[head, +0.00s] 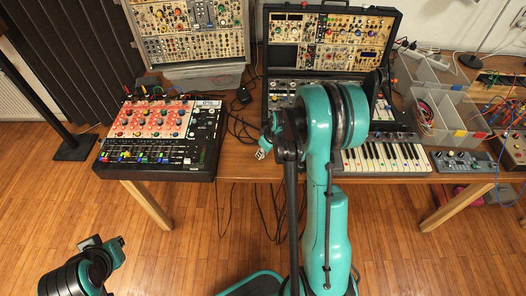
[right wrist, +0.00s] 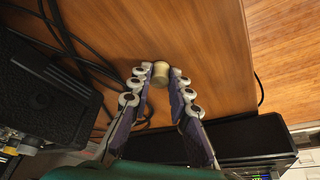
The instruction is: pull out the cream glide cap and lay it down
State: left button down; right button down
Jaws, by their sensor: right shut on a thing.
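The cream glide cap (right wrist: 161,73) is a small, short, pale cylinder. In the right wrist view it sits between the fingertips of my right gripper (right wrist: 161,80), which is shut on it. The wooden table top lies behind the cap; I cannot tell whether the cap touches it. In the head view my right gripper (head: 264,149) is small, near the table's front edge, left of the keyboard, and the cap cannot be made out there. My left arm shows at the lower left of the head view, over the floor; its gripper (head: 117,247) is too unclear to read.
A red-faced mixer (head: 154,130) stands left on the table (head: 235,165). An open synth case (head: 330,45) stands behind, a keyboard (head: 385,158) and clear bins (head: 437,75) to the right. Black cables (right wrist: 85,50) lie beside my right gripper.

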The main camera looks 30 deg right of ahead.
jog(key=c, duration=1.3)
grip_release()
jog(key=shift+c, duration=0.2)
jog(key=v, duration=1.2)
jog(key=shift+a, duration=0.1)
jog(key=s+a+r+m+t, duration=0.1)
jog(key=s+a+r, duration=0.3)
jog(key=s+a, duration=0.3)
jog(key=s+a+r+m+t+h, duration=0.1)
jog(key=s+a+r+t, duration=0.1)
jog(key=s+a+r, duration=0.2)
jog(key=s+a, duration=0.3)
jog(key=a, duration=0.2)
jog(key=shift+s+a+m, duration=0.2)
jog(key=shift+m, duration=0.2)
